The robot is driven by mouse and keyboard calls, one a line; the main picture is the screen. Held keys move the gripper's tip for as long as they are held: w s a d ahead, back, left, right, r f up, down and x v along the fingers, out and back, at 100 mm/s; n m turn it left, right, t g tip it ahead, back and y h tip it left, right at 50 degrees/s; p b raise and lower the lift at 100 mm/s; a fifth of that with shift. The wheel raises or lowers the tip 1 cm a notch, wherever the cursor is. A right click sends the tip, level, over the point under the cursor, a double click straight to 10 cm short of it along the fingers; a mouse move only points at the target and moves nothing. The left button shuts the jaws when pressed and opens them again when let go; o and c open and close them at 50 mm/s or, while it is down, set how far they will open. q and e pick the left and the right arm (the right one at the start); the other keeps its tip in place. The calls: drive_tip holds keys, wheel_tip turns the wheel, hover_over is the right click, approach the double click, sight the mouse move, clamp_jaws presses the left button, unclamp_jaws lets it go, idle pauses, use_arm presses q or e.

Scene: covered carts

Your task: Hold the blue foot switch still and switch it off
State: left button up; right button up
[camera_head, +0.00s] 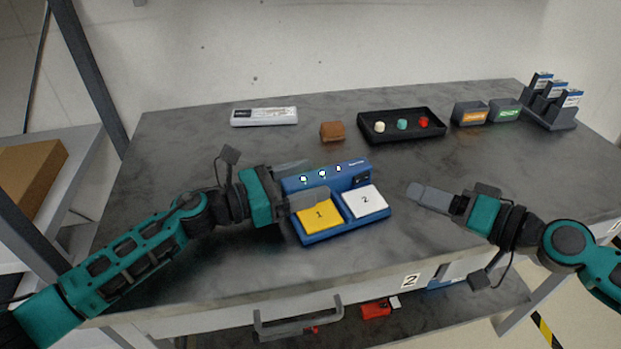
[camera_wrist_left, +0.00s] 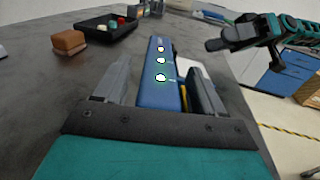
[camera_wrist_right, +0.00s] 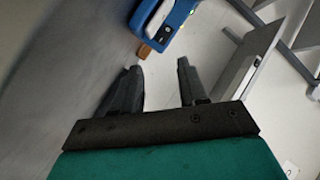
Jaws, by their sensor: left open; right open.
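The blue foot switch (camera_head: 347,228) lies on the dark grey table top, with a yellow pedal marked 1 (camera_head: 318,217), a white pedal marked 2 (camera_head: 365,201) and a raised rear housing (camera_head: 330,173). Lights glow on the housing; a black rocker switch (camera_head: 362,180) is at its right end, also visible in the right wrist view (camera_wrist_right: 165,33). My left gripper (camera_head: 320,178) is open, its fingers on either side of the housing's left part. In the left wrist view the housing (camera_wrist_left: 160,82) lies between them. My right gripper (camera_head: 415,191) is open and empty, right of the switch.
Behind stand a brown block (camera_head: 332,131), a black tray (camera_head: 375,115) with small coloured pieces, a white device (camera_head: 264,117), two labelled boxes (camera_head: 470,113) and a dark rack (camera_head: 549,110). The table between the foot switch and right gripper is clear.

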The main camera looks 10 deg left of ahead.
use_arm(q)
drive_tip(key=shift+w+d, duration=0.35)
drive_tip(key=shift+d, duration=0.2)
drive_tip(key=shift+c, duration=0.5)
